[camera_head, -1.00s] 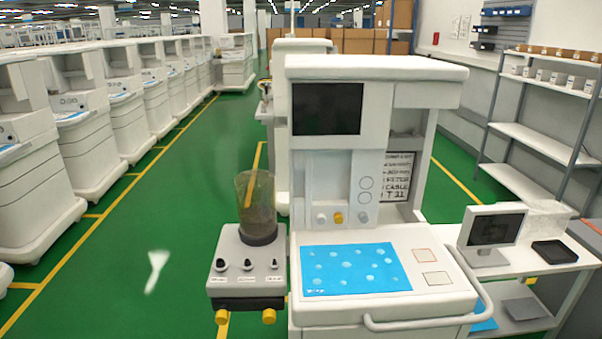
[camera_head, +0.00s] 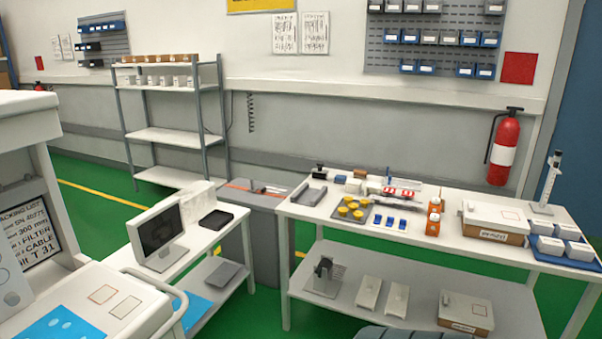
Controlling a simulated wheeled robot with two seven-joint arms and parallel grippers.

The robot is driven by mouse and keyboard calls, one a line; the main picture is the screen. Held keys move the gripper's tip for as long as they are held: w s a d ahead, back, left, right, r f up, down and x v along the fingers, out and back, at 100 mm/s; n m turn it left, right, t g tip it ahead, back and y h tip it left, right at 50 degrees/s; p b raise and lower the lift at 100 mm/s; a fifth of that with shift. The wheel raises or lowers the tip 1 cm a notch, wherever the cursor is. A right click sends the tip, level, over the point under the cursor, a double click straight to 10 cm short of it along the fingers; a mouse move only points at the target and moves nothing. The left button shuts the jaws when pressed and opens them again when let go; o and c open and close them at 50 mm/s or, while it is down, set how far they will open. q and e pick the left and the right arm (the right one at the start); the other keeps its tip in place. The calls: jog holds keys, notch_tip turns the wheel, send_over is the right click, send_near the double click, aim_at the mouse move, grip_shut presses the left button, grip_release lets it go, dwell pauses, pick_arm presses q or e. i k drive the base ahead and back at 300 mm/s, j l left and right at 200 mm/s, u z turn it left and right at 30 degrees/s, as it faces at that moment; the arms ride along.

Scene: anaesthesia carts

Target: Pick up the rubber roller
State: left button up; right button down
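I cannot make out the rubber roller for certain at this distance. A small black item (camera_head: 319,171) stands at the back left of the long white workbench (camera_head: 460,255). A dark grey elongated item (camera_head: 316,196) lies at the bench's left end, in front of it. Either is too small to identify surely. Neither of my grippers is in view.
The bench also holds yellow round parts (camera_head: 352,207), an orange device (camera_head: 434,216) and a labelled box (camera_head: 494,222). A side table with a monitor (camera_head: 159,236) and black tray (camera_head: 216,219) stands left. A white cart (camera_head: 90,300) is nearest. Green floor shows between.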

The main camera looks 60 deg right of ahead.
aim_at(319, 173)
jog(key=z, duration=2.2)
